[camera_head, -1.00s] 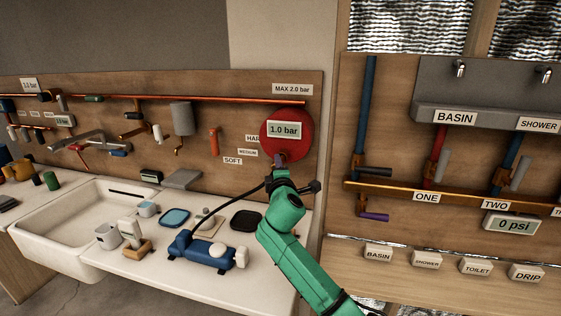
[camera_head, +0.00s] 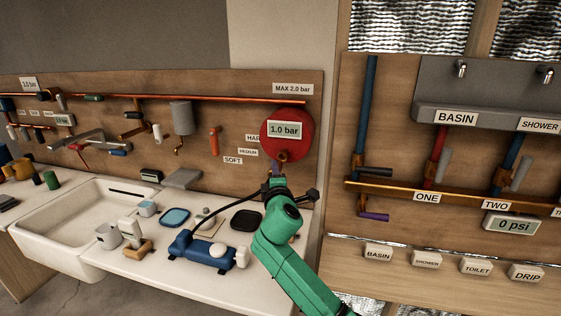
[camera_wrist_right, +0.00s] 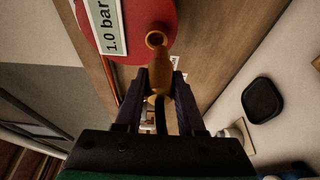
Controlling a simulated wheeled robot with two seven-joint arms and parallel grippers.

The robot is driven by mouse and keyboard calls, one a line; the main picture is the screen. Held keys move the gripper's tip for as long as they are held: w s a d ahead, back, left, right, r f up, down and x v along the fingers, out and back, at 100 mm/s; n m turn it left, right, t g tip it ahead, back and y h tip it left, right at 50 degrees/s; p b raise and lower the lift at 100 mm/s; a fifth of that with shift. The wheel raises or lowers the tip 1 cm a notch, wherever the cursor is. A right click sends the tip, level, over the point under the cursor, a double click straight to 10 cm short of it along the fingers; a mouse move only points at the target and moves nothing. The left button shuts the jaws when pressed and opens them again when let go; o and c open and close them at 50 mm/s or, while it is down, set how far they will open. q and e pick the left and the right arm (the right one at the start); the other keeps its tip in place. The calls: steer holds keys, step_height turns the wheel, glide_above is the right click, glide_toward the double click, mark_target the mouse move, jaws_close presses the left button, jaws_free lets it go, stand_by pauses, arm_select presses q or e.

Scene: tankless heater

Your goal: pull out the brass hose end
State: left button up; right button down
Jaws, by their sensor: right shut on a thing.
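The round red vessel (camera_head: 284,130) hangs on the wooden board with a 1.0 bar display on its face. Its brass port (camera_head: 282,157) shows below the display. In the right wrist view the port (camera_wrist_right: 155,40) shows as a round ring with a dark opening. My right gripper (camera_head: 277,168) is just below the port. In the wrist view its dark fingers (camera_wrist_right: 161,85) are shut on the brass hose end (camera_wrist_right: 160,72), whose tip points toward the port and overlaps its lower edge in the picture. The black hose runs back between the fingers. My left gripper is out of view.
A blue pump (camera_head: 208,252) with the black hose stands on the white counter (camera_head: 180,283). A black dish (camera_head: 246,220) and a blue dish (camera_head: 174,217) lie nearby. A second board with pipes, valves and a brass rail (camera_head: 455,203) is on the right.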

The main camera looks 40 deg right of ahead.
steer(key=shift+s+a+r, duration=0.15)
steer(key=shift+s+a, duration=0.7)
steer(key=shift+a, duration=0.25)
